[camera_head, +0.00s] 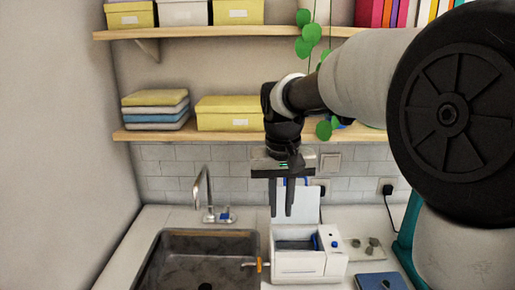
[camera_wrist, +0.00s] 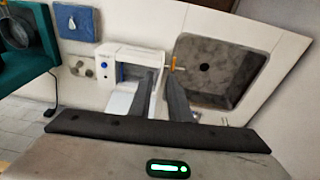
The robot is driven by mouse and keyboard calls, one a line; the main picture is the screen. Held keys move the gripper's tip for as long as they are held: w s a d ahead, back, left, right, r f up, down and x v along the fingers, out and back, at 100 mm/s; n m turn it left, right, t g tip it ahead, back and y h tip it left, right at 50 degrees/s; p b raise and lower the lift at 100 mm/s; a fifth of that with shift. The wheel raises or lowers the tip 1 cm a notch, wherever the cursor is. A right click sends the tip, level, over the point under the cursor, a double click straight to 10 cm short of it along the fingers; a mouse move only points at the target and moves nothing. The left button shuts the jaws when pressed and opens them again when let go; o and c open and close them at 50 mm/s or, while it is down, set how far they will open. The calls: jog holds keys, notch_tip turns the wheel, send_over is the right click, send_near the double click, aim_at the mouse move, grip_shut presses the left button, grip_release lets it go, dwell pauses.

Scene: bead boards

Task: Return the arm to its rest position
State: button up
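My gripper (camera_head: 281,213) hangs fingers-down above the white device on the counter, below the shelves. Its two dark fingers are apart with nothing visible between them. In the wrist view my gripper (camera_wrist: 164,80) also shows two separate fingers, pointing toward the counter. My arm comes in from the right and crosses in front of the shelves. The white device (camera_head: 298,264) is box-shaped, with a raised white lid or back panel and blue details. My fingers overlap it in the picture; the exact height above it is unclear.
A sink (camera_head: 200,262) with a faucet (camera_head: 204,198) lies left of the device. An orange-handled item (camera_head: 259,264) is between them. A blue pad (camera_head: 380,282) and a small plate with knobs (camera_head: 368,247) lie right. A lower shelf (camera_head: 190,135) with boxes runs behind my gripper.

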jog(key=s+d+t, duration=0.1)
jog(key=s+d, duration=0.1)
jog(key=s, duration=0.5)
jog(key=s+d+r+t, duration=0.1)
jog(key=s+d, duration=0.2)
jog(key=s, duration=0.4)
jog(key=s+d+r+t+p, duration=0.1)
jog(key=s+d+t, duration=0.1)
jog(key=s, duration=0.5)
jog(key=shift+d+r, duration=0.25)
jog(key=shift+d, duration=0.5)
